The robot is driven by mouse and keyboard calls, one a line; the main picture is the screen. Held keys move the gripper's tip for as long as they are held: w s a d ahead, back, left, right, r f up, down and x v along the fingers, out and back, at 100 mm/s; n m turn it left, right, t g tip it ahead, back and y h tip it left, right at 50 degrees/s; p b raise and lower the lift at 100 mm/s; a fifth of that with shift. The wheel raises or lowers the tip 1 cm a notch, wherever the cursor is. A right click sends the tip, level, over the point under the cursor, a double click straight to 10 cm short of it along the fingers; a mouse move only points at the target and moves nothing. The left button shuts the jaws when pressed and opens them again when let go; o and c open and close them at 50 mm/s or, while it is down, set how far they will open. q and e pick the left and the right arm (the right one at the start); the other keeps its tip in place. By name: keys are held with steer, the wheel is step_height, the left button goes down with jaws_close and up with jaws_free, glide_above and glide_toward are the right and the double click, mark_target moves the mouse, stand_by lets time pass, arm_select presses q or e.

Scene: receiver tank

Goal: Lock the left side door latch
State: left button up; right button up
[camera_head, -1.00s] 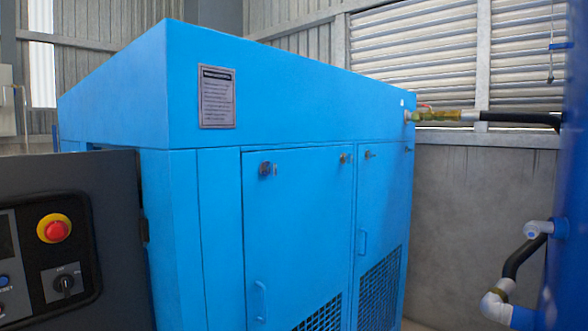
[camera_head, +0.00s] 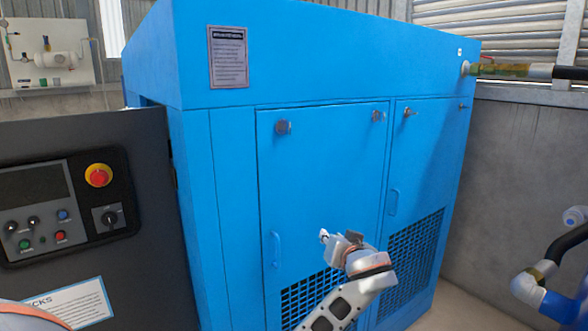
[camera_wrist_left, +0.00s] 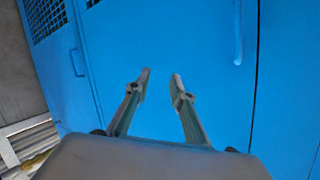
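The blue cabinet's left door (camera_head: 320,170) is shut. A small dark latch (camera_head: 283,127) sits at its upper left and another latch (camera_head: 378,116) at its upper right; I cannot tell how either is turned. My left gripper (camera_head: 338,237) is in front of this door's lower part, well below both latches, right of the door's handle (camera_head: 277,250). In the left wrist view my left gripper (camera_wrist_left: 161,73) is open and empty, its fingers pointing at the blue door face. No latch shows there. My right gripper is not in view.
The right door (camera_head: 430,150) has its own latches and handle (camera_head: 393,202). A dark control panel (camera_head: 60,210) with a red stop button (camera_head: 98,175) stands out at the left. Pipes (camera_head: 545,270) are at the right. Space before the upper doors is clear.

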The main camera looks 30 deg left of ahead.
arm_select(q)
step_height(320, 180, up, 16)
steer(key=a+n+g+y, duration=0.1)
steer(key=a+n+y, duration=0.1)
steer(key=n+y, duration=0.2)
steer(key=n+g+y+p, duration=0.2)
steer(key=n+g+y, duration=0.1)
steer(key=n, duration=0.2)
glide_toward(290, 127)
steer(key=a, duration=0.1)
steer(key=p+x, duration=0.1)
steer(key=x, duration=0.5)
steer(key=shift+w+r, duration=0.15)
steer(key=shift+w, duration=0.05)
steer(key=shift+w+a+p, duration=0.3)
steer(key=shift+a+p, duration=0.05)
steer(key=shift+a, duration=0.3)
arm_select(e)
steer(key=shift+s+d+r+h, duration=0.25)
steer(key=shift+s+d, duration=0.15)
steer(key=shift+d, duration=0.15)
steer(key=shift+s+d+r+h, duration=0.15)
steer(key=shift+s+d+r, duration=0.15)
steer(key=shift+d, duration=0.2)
arm_select(q)
jaws_close()
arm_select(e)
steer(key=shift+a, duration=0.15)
